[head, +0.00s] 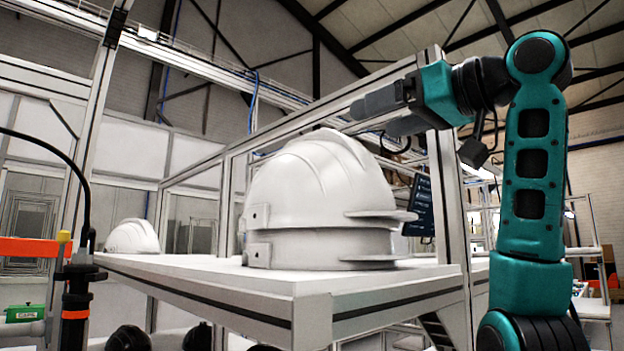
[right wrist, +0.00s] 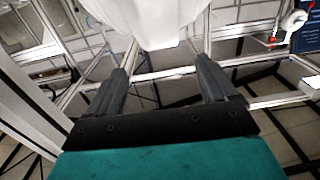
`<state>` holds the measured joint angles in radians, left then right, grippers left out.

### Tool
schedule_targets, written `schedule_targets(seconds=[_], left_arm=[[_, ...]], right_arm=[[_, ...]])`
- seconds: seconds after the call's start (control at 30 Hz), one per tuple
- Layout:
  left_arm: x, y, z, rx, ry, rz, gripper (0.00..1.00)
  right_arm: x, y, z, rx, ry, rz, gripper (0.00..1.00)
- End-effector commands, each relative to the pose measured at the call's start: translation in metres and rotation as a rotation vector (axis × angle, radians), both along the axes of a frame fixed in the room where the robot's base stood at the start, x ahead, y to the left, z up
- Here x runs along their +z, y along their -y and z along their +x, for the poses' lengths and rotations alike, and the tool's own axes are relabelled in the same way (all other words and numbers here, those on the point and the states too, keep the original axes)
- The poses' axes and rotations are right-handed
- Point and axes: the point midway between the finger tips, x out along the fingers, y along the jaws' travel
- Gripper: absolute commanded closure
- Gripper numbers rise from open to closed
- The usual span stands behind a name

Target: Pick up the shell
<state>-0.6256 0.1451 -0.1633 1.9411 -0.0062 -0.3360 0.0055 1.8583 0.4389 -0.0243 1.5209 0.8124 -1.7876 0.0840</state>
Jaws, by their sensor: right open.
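White helmet shells (head: 322,190) stand nested in a stack on a white table (head: 215,277) in the middle of the head view; two brims show, one above the other, pointing right. My right gripper (head: 372,117) is open and empty, above and to the right of the stack's crown, reaching in from the right. In the right wrist view, the two dark fingers of my right gripper (right wrist: 160,64) are spread apart. A white shell (right wrist: 150,18) shows beyond their tips, cut off by the top edge. My left gripper is not in view.
Another white shell (head: 132,237) sits farther back at the left. A metal frame upright (head: 447,190) stands right of the stack, close to my right arm. A dark screen (head: 419,205) is behind the stack. The tabletop in front of the stack is clear.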

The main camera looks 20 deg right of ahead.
Motion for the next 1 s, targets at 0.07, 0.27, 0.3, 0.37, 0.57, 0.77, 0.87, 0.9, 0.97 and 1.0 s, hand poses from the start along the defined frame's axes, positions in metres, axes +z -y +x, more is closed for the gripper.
schedule_targets(seconds=[0.07, 0.27, 0.3, 0.37, 0.57, 0.77, 0.87, 0.9, 0.97, 1.0], left_arm=[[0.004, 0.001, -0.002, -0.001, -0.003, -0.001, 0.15], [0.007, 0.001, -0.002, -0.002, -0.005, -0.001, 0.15], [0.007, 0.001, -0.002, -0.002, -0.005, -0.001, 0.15], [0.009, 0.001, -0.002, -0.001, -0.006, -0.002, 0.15], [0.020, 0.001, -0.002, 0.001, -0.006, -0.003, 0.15], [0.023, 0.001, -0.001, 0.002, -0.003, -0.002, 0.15], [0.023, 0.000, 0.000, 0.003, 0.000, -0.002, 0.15], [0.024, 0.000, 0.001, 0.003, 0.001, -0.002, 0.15], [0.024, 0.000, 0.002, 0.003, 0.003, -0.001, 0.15], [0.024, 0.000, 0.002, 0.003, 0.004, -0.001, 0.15]], right_arm=[[0.001, -0.007, 0.015, 0.003, -0.004, 0.000, 0.15], [0.001, -0.014, 0.036, 0.002, -0.001, 0.001, 0.15], [0.000, -0.015, 0.038, 0.002, -0.001, 0.001, 0.15], [0.001, -0.017, 0.042, 0.002, -0.001, 0.001, 0.15], [0.003, -0.029, 0.069, 0.002, -0.004, 0.000, 0.15], [0.002, -0.035, 0.085, 0.001, -0.001, 0.001, 0.15], [0.001, -0.035, 0.086, 0.001, 0.000, 0.001, 0.15], [0.001, -0.035, 0.086, 0.001, 0.000, 0.001, 0.15], [0.001, -0.035, 0.085, 0.001, 0.000, 0.001, 0.15], [0.001, -0.035, 0.085, 0.001, 0.000, 0.001, 0.17]])
